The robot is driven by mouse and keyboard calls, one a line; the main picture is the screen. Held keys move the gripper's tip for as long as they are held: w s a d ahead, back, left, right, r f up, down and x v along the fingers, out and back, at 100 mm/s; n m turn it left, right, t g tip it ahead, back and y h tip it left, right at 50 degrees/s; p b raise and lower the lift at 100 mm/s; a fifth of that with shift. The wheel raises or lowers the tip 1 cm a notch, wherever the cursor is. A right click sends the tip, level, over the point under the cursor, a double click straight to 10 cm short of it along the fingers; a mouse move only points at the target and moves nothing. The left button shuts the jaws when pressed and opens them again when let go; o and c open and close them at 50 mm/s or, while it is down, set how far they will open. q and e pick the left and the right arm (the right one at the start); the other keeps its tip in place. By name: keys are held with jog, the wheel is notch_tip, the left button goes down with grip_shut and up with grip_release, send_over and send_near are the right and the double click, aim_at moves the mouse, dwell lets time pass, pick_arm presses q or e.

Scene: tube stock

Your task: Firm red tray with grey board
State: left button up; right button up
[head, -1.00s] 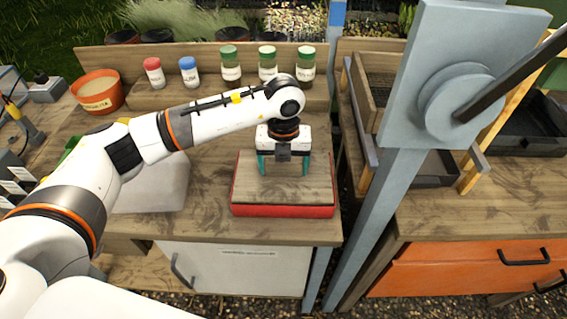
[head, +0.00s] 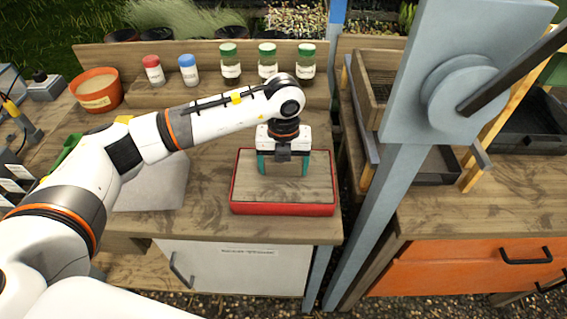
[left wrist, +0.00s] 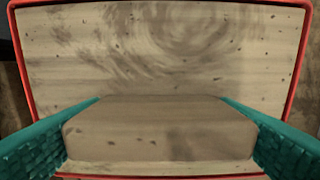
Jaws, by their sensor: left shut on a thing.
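The red tray (head: 283,210) lies on the wooden bench in front of my left arm, and its rim also shows in the left wrist view (left wrist: 295,65). The board (head: 245,188) lies flat inside the tray's rim and looks brownish grey with dark smudges; it fills most of the left wrist view (left wrist: 170,50). A block-like grip (left wrist: 160,135) stands up from the board. My left gripper (head: 285,168) points down, with its teal fingers shut on both sides of this grip. What lies under the board is hidden. My right gripper is not in view.
Jars with green lids (head: 267,62), a red-lidded jar (head: 153,70) and a blue-lidded jar (head: 188,70) stand on the back shelf. An orange pot (head: 97,92) is at left. A blue-grey post (head: 375,220) rises right of the tray.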

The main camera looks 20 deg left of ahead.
pick_arm(q)
jog(key=shift+f+b, duration=0.4)
jog(key=shift+f, duration=0.05)
dwell(0.8)
jog(key=shift+s+f, duration=0.1)
jog(key=shift+s, duration=0.05)
dwell(0.4)
jog(key=shift+r+p, duration=2.4)
jog(key=shift+r, duration=1.8)
jog(key=shift+w+a, duration=0.1)
jog(key=shift+w, duration=0.15)
